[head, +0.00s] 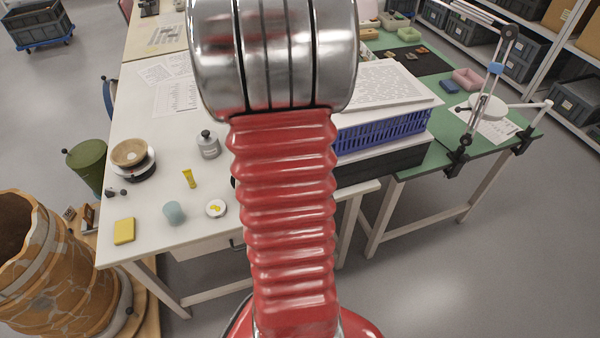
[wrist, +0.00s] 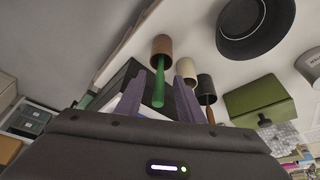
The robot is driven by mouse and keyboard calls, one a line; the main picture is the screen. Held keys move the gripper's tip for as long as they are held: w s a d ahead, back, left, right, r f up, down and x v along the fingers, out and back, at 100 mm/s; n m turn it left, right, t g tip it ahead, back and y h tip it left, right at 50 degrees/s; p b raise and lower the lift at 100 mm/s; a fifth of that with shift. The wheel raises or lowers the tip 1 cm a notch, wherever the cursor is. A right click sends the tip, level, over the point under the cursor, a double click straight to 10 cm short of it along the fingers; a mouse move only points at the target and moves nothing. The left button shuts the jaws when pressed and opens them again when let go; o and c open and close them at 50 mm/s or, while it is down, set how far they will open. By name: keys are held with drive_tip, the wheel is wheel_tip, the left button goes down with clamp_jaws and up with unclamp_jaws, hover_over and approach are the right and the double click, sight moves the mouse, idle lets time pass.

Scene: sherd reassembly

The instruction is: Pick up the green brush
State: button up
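The green brush (wrist: 159,86) shows in the wrist view, with a green handle and a reddish-brown head. Its handle points toward my gripper (wrist: 159,76) and appears between the two purple-grey fingers. The fingers are apart, and a gap shows on each side of the handle; I cannot tell how deep it lies between them. The lower end of the handle is near the gripper body's edge. In the head view my arm covers the middle, and neither the gripper nor the green brush can be seen.
In the wrist view, a cream-headed brush (wrist: 187,70) and a dark-headed brush (wrist: 206,90) stand close right of the green one. A dark round dish (wrist: 254,22) and green box (wrist: 262,103) lie beyond. The head view shows a blue crate (head: 385,136) and yellow sponge (head: 124,231).

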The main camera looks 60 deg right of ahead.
drive_tip(key=shift+x, duration=1.4)
drive_tip(key=shift+c, duration=0.5)
clamp_jaws()
